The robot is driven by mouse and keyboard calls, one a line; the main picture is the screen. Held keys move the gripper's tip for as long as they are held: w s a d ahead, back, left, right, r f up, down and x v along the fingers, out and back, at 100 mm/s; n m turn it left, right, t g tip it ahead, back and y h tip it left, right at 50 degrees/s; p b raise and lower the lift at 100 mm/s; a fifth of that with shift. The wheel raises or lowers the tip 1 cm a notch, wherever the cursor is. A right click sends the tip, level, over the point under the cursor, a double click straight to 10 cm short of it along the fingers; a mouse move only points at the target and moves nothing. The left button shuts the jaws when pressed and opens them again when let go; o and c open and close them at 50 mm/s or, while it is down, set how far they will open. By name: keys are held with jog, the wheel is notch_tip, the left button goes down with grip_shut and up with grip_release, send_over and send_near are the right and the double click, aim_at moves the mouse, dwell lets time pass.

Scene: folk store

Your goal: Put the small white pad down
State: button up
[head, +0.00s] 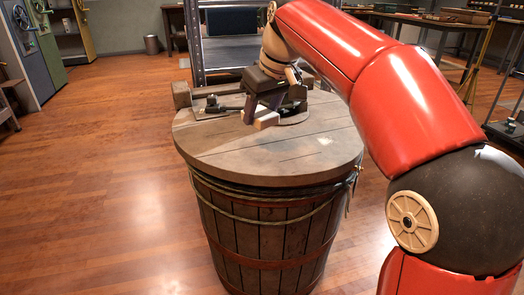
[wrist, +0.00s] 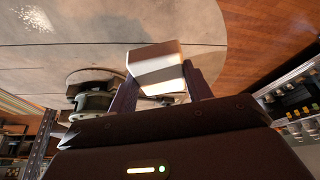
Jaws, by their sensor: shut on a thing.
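The small white pad (head: 266,120) is a pale block held between the fingers of my gripper (head: 262,113). The pad is over the round wooden top of a barrel (head: 250,155). I cannot tell whether it touches the wood or hangs just above it.
Dark tools (head: 215,104) and a wooden block (head: 181,94) lie at the back left of the barrel top. The front of the top is bare. A metal shelf unit (head: 238,50) stands behind the barrel. Open wooden floor (head: 100,150) lies left.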

aim_at(258, 150)
notch_tip(258, 150, down, 8)
jog(key=shift+r+b, duration=0.2)
jog(key=shift+b, duration=0.7)
jog(key=shift+f, duration=0.1)
jog(key=o, duration=0.9)
jog(key=shift+o, duration=0.2)
